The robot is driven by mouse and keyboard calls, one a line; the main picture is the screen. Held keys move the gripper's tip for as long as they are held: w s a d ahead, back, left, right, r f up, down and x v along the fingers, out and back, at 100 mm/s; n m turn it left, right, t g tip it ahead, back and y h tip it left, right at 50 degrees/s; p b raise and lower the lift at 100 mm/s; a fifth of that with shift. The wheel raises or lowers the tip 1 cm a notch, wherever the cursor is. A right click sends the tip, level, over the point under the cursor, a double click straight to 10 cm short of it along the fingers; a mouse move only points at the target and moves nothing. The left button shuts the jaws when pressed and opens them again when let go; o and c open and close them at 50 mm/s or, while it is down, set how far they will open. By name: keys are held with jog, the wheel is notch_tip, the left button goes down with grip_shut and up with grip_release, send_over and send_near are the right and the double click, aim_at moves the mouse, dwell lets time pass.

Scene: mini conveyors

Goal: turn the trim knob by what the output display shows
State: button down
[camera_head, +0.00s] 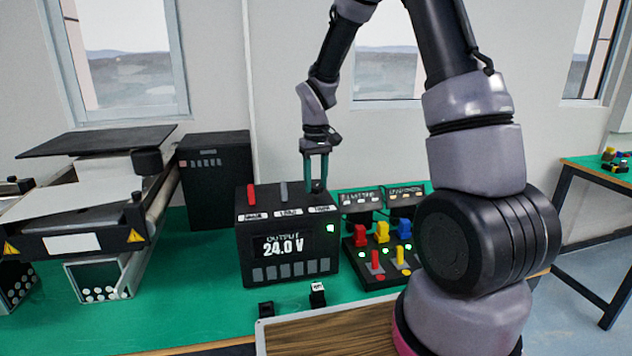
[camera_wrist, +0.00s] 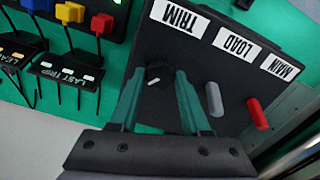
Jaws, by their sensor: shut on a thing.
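The black power unit (camera_head: 240,228) stands on the green bench. Its output display (camera_head: 283,247) reads 24.0 V, and a green light is lit at its upper right. My gripper (camera_head: 317,184) points down at the right end of the unit's top. In the wrist view my gripper (camera_wrist: 158,80) is shut on the black trim knob (camera_wrist: 158,72), which has a white pointer mark and lies between the green fingers by the TRIM label (camera_wrist: 180,18). The grey load lever (camera_wrist: 214,99) and the red main lever (camera_wrist: 257,114) stand beside it.
Right of the unit stands a black panel with red, yellow and blue switches (camera_head: 382,232) and small levers. A mini conveyor (camera_head: 85,227) stands at the left. A dark box (camera_head: 215,175) is behind the unit. A wood-topped tray (camera_head: 330,335) lies in front.

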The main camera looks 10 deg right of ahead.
aim_at(316, 186)
jog(key=shift+c, duration=1.8)
grip_release()
jog(key=shift+r, duration=0.1)
notch_tip(316, 186, up, 11)
jog(key=s+d+r+m+t+y, duration=0.1)
jog(key=s+d+r+m+t, duration=0.2)
jog(key=s+r, duration=0.4)
jog(key=s+d+r+m+t+y, duration=0.1)
jog(key=s+r+m+t, duration=0.3)
jog(key=s, duration=1.1)
notch_tip(316, 186, up, 4)
jog(key=shift+s+d+f, duration=0.2)
jog(key=shift+s+d, duration=0.1)
jog(key=shift+d, duration=0.6)
